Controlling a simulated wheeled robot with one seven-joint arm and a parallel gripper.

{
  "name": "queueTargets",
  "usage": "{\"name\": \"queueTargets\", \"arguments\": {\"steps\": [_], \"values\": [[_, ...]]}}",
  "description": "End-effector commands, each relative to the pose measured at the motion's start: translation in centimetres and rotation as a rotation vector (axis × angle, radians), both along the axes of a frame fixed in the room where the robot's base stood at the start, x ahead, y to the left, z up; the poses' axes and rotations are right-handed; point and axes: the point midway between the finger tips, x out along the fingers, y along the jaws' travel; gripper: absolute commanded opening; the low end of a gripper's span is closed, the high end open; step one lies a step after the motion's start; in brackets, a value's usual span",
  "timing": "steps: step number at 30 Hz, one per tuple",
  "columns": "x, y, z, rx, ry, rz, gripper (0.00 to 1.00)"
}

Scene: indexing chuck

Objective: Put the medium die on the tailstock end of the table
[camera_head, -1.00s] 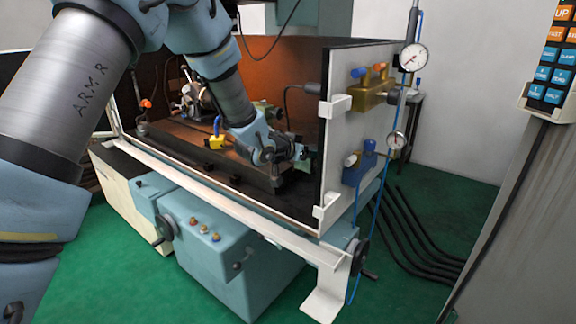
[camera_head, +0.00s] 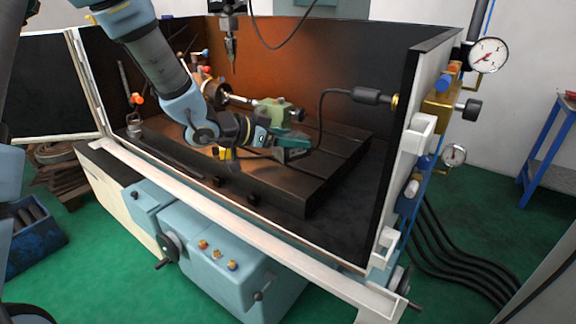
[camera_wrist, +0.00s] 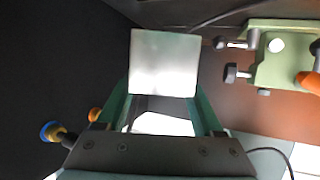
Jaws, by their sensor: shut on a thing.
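My gripper (camera_wrist: 162,112) is shut on a square, plain silver-grey metal die (camera_wrist: 163,62), held between its two green fingers. No other die shows beside it, so its size is hard to compare. In the head view my gripper (camera_head: 292,148) is over the dark machine table (camera_head: 318,190), right of its middle, and the die there is hard to make out. The green tailstock (camera_head: 274,110) stands just behind my gripper. In the wrist view the tailstock (camera_wrist: 283,62) is at the upper right, apart from the die. Whether the die touches the table cannot be told.
The chuck (camera_head: 215,92) stands at the table's left. A spindle (camera_head: 230,50) hangs above. A yellow item (camera_head: 224,153) sits beside my arm. A black hose (camera_head: 322,105) runs behind my gripper. The enclosure's right wall (camera_head: 405,120) stands high. The table's right end is clear.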

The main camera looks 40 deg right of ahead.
Motion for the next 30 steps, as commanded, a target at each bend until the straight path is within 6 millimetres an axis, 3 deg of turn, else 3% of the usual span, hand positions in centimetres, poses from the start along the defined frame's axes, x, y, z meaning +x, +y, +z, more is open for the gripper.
{"name": "queueTargets", "arguments": {"steps": [18,30], "values": [[0.1,-0.1,-6.6,-0.004,0.000,0.001,0.00],[0.1,-0.2,-7.2,-0.006,-0.002,0.001,0.00]]}}
